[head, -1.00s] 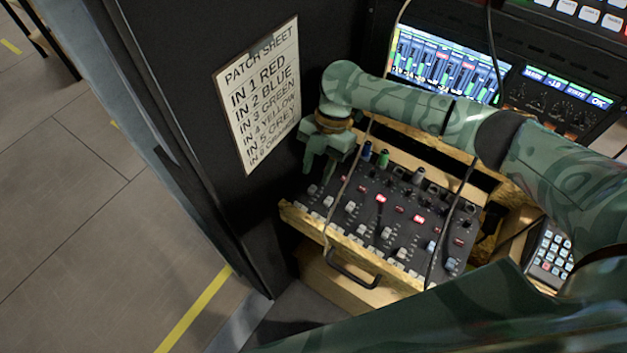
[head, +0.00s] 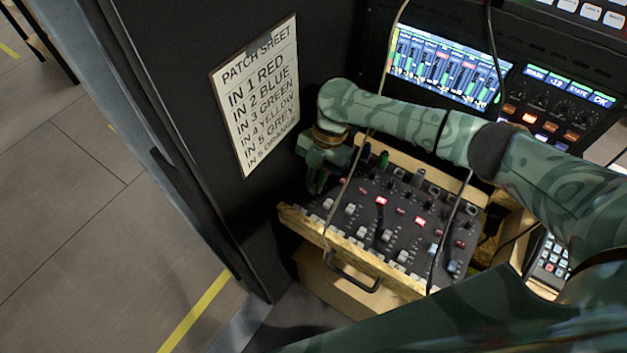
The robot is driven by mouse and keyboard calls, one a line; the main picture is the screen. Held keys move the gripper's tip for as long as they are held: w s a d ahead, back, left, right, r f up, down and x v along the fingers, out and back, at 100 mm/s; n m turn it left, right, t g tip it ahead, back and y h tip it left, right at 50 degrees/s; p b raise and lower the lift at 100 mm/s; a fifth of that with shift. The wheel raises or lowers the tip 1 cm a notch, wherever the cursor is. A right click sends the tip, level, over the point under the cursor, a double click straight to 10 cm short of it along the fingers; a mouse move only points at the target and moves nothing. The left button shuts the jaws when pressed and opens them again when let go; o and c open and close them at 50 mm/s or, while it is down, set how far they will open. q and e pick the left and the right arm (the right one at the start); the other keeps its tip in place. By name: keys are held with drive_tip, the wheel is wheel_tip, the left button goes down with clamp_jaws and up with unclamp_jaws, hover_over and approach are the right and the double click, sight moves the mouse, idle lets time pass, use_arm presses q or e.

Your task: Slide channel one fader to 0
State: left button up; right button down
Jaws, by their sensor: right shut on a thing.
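The black mixer (head: 410,225) lies in a wooden drawer tray, with rows of knobs, lit red buttons and pale fader caps along its front edge. My right gripper (head: 316,187) points down at the mixer's left end, over the leftmost channel. It is shut on the channel one fader cap, which its fingers hide. The neighbouring fader cap (head: 328,204) stands free just to the right of the fingers. My left gripper is out of view.
The patch sheet (head: 256,95) hangs on the dark wall close to the gripper's left. Thin cables hang across the mixer. The drawer handle (head: 352,277) sticks out in front. A lit meter screen (head: 447,67) stands behind, and a keypad (head: 552,255) lies right.

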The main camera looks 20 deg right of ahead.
drive_tip(key=shift+w+d, duration=0.45)
drive_tip(key=shift+d, duration=0.1)
drive_tip(key=c, duration=1.4)
unclamp_jaws()
drive_tip(key=shift+c, duration=0.2)
drive_tip(key=p+v, duration=0.4)
drive_tip(key=v, duration=1.2)
drive_tip(key=shift+r, duration=0.2)
